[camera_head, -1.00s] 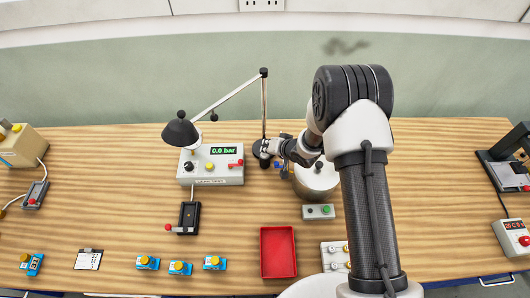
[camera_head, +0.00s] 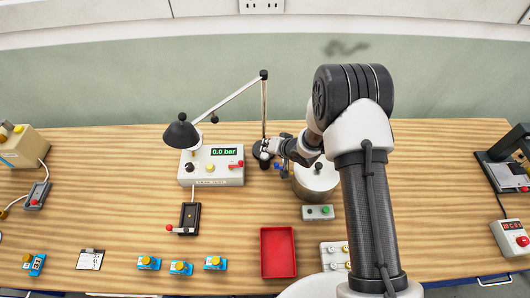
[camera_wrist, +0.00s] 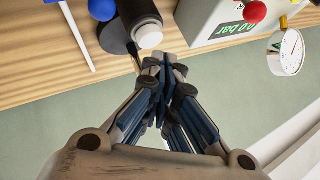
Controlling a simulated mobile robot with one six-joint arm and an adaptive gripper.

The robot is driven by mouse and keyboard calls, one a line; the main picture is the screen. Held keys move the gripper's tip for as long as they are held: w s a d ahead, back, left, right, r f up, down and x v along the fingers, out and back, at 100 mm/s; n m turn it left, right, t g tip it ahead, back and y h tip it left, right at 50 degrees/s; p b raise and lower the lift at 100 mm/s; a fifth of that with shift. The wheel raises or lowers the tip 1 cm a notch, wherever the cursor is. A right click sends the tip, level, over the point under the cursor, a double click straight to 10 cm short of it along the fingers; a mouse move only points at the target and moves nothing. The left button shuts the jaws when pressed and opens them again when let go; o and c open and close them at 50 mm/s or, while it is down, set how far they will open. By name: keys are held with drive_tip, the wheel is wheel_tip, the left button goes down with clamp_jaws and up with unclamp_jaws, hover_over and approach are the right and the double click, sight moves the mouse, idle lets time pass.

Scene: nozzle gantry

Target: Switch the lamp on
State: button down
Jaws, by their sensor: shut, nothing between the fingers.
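The black desk lamp (camera_head: 181,133) stands behind the grey control box, its shade hanging over the box's left rear corner. No glow shows from it. Its thin arm rises to a joint (camera_head: 264,74) and drops to a dark round base, largely covered by my gripper (camera_head: 265,148). In the wrist view my gripper (camera_wrist: 169,62) is shut and empty. Just ahead of the fingertips is a black cylinder with a white end (camera_wrist: 149,36), above a dark disc (camera_wrist: 114,38) that looks like the lamp base. I cannot tell whether the fingertips touch it.
The grey control box (camera_head: 197,178) reads 0.0 bar and has a red lever. A round metal pot (camera_head: 316,181) stands right of my gripper. A red tray (camera_head: 264,270) and a small box with a green button (camera_head: 326,211) lie in front. Blue parts lie near the base.

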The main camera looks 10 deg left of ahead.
wheel_tip(320, 180, up, 6)
drive_tip(key=p, duration=0.4)
drive_tip(key=shift+p, duration=0.4)
idle(0.3)
